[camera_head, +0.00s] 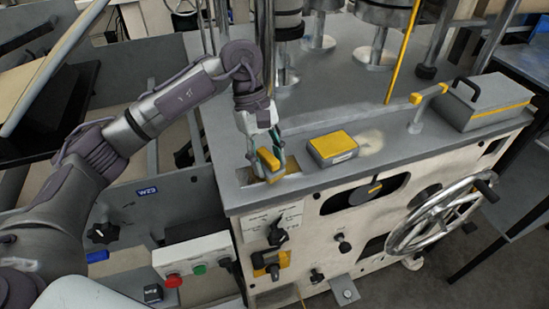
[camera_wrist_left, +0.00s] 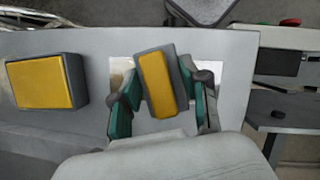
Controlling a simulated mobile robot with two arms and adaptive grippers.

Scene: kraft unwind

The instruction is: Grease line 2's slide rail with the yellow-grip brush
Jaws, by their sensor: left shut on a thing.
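My left gripper (camera_head: 266,148) is shut on a grey piece with a yellow grip (camera_head: 268,160), which looks like the yellow-grip brush; no bristles show. It is held tilted near the front left edge of the grey machine top (camera_head: 225,165). In the left wrist view the yellow grip (camera_wrist_left: 160,85) sits between the green finger pads, over a pale rectangular patch (camera_wrist_left: 215,78) in the top. Whether it touches the surface I cannot tell. I cannot make out which part is line 2's slide rail. My right gripper is not in view.
A grey block with a yellow top (camera_head: 333,146) lies just right of the gripper; beside it is a pale smear (camera_head: 371,139). A yellow-handled post (camera_head: 428,100) and a grey lidded box (camera_head: 487,100) stand further right. A handwheel (camera_head: 440,215) and button box (camera_head: 195,258) are on the front.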

